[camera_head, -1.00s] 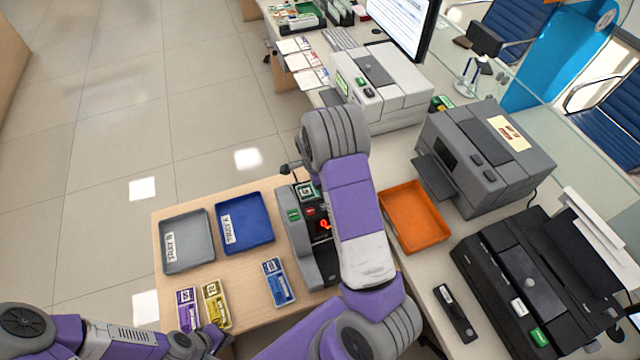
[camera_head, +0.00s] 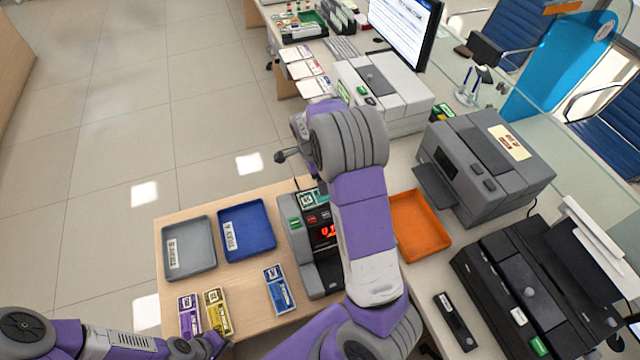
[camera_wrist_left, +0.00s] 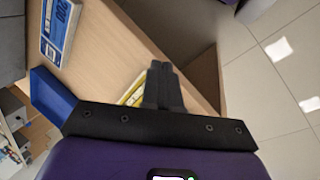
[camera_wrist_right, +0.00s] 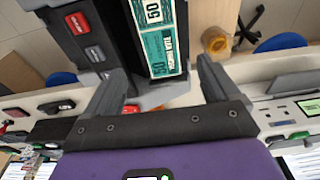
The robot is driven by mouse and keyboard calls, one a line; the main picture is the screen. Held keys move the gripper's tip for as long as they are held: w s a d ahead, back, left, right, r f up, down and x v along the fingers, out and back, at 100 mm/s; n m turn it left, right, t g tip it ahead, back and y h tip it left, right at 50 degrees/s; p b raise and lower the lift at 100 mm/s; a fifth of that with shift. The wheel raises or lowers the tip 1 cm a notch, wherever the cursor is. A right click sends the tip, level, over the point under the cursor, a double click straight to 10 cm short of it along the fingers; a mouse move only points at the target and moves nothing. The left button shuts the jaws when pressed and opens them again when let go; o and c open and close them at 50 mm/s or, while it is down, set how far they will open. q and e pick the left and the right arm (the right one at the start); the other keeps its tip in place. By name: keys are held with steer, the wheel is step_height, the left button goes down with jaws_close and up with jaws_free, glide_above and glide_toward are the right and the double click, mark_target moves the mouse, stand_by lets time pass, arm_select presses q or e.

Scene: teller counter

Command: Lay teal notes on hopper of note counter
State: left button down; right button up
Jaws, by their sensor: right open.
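The teal notes (camera_head: 308,199) lie on the hopper at the top of the dark note counter (camera_head: 318,270), partly hidden by my right arm in the head view. The right wrist view shows the teal notes (camera_wrist_right: 155,38) flat, marked 50, beyond my right gripper (camera_wrist_right: 160,88). That gripper is open, its fingers apart with nothing between them; in the head view my own arm hides it. My left gripper (camera_head: 212,346) is low at the left, by the table's front edge. Its fingers are together in the left wrist view (camera_wrist_left: 163,85), with nothing seen held.
A grey tray (camera_head: 188,268) and blue tray (camera_head: 268,248) stand empty on the wooden table. Purple notes (camera_head: 190,314), yellow notes (camera_head: 216,310) and blue notes (camera_head: 279,289) lie in front. An orange tray (camera_head: 446,246) and grey machine (camera_head: 492,165) stand at the right.

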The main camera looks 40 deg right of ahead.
step_height(320, 180, up, 3)
steer(key=shift+a+f, duration=0.1)
steer(key=shift+a, duration=0.05)
stand_by(0.5)
